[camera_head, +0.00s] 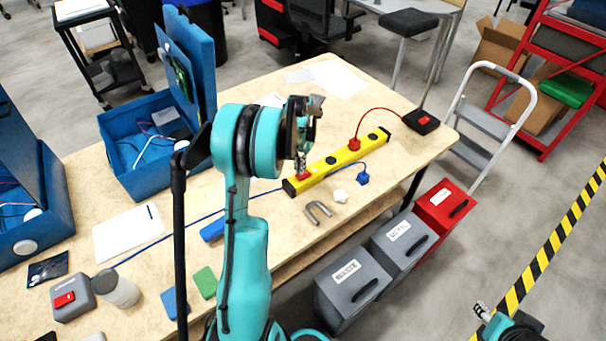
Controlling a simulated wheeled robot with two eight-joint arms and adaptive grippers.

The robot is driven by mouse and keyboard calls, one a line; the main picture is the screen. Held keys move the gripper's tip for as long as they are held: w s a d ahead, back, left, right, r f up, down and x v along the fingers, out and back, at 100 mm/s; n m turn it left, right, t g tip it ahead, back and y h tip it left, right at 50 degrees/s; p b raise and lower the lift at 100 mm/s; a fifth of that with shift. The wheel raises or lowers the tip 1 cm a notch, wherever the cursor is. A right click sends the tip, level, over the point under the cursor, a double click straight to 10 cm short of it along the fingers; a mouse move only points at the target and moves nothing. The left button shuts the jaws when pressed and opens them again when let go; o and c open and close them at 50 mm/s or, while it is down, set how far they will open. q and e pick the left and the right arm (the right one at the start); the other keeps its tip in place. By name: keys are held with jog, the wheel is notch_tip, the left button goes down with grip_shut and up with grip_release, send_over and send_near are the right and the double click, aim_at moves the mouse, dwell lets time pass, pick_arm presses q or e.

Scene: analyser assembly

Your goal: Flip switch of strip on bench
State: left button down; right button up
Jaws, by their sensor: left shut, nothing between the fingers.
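The yellow power strip (330,166) lies diagonally on the wooden bench. A red switch (304,176) sits at its near left end. A red plug (354,145) stands in the strip, and black sockets show along it. My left gripper (301,168) is shut and empty, pointing down right over the red switch. The fingers partly hide the switch; I cannot tell whether they touch it or which way it is set. My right gripper (482,309) shows small at the bottom right, away from the bench; its fingers are too small to read.
A blue plug (362,179), a white piece (340,196) and a grey horseshoe magnet (319,211) lie beside the strip. A black box with a red button (421,122) is at the bench's right corner. An open blue case (150,180) stands left. Bins (352,287) stand below the front edge.

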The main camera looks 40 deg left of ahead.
aim_at(300, 176)
pick_arm(q)
jog(key=shift+f+b, duration=0.85)
jog(key=shift+f, duration=0.25)
dwell(1.0)
jog(key=shift+r+p, duration=2.35)
jog(key=shift+r, duration=1.2)
jog(key=s+d+r+m+t, duration=0.1)
jog(key=s+d+r+t, duration=0.35)
jog(key=d+r, duration=0.85)
jog(key=s+d+f+m+t+b, duration=0.1)
jog(key=s+d+f+t, duration=0.1)
jog(key=s+d, duration=1.1)
jog(key=shift+d+m+t+b, duration=0.3)
jog(key=shift+d+m+t, duration=0.05)
jog(key=shift+m, duration=0.05)
